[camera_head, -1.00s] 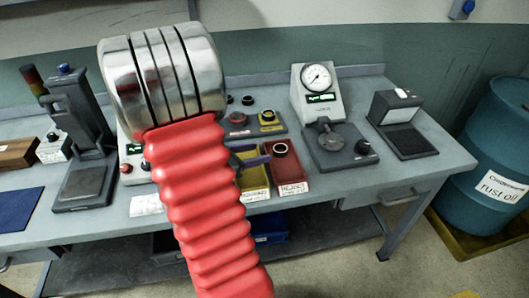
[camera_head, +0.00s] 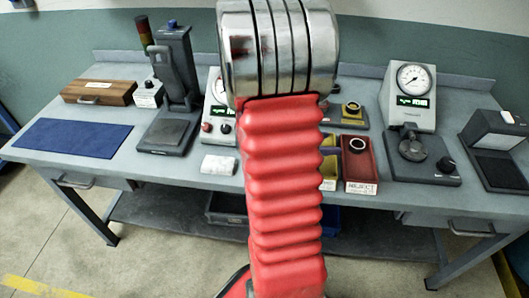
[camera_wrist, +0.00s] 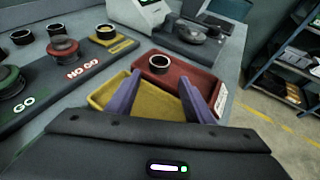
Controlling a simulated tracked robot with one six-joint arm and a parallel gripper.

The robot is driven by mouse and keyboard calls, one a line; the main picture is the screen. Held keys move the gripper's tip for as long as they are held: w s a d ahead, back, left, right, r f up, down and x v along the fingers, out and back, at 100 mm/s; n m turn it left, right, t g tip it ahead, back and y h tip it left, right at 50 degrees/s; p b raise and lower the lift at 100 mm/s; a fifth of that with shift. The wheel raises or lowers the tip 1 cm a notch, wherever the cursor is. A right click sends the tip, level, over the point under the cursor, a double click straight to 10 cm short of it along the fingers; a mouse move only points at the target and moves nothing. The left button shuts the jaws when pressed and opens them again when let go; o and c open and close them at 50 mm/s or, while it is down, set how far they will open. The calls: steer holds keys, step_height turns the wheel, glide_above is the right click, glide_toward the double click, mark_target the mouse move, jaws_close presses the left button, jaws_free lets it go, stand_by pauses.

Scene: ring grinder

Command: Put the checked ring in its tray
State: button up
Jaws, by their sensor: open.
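A dark ring with a pale rim (camera_wrist: 159,64) lies in the red tray (camera_wrist: 195,74); it also shows in the head view (camera_head: 357,144), where the tray's front label (camera_head: 361,188) reads REJECT. The yellow tray (camera_wrist: 150,110) sits beside the red one, partly under my fingers; in the head view my red arm hides most of it. My gripper (camera_wrist: 160,80) is open, with its two purple fingers apart over the trays. Nothing is between the fingers, and the ring appears just beyond their tips in the wrist view.
A dark gauge block (camera_wrist: 60,75) marked GO and NO GO, with several ring-like parts, stands left of the trays. The dial gauge (camera_head: 411,90) stands right of them, with a dark stand (camera_head: 493,145) beyond. A blue mat (camera_head: 73,138) and wooden box (camera_head: 98,92) lie far left.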

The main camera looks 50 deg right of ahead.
steer(key=w+a+r+m+t+y, duration=0.3)
steer(key=a+r+m+t, duration=0.1)
steer(key=a, duration=1.1)
steer(key=w+a+r+m+t+y, duration=0.4)
steer(key=a, duration=1.1)
steer(key=w+a+r+m+t+y, duration=0.3)
steer(key=a+r+t+y, duration=0.1)
steer(key=a, duration=1.1)
steer(key=shift+w+r+m+t, duration=0.15)
steer(key=shift+w+m+t, duration=0.15)
steer(key=shift+w+m, duration=0.1)
